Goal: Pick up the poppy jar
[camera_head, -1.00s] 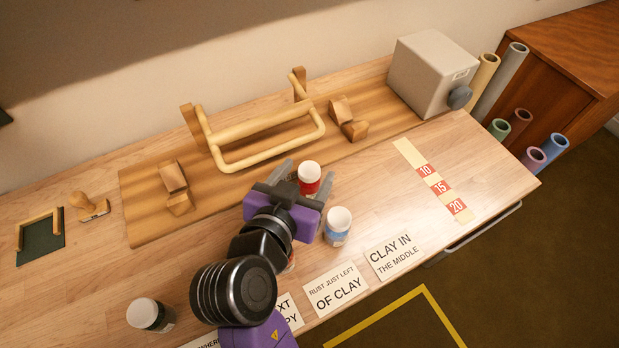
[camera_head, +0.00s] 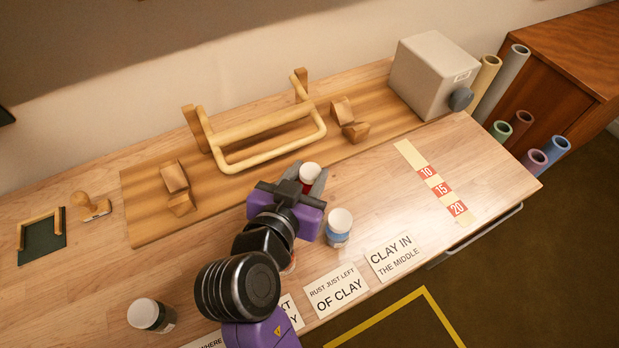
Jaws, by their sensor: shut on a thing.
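The red jar with a white lid (camera_head: 310,172), which looks like the poppy jar, stands on the table in front of the wooden board. My gripper (camera_head: 307,180) is shut on it, with one grey finger on each side. The gripper and fingers hide most of its red body. It seems upright, and I cannot tell any gap under it.
A blue-banded jar (camera_head: 338,226) stands close to the right of my gripper. A dark green jar (camera_head: 152,315) stands at the front left. Another jar is mostly hidden behind my arm. Label cards (camera_head: 336,290) line the front edge. The table's right part is mostly clear.

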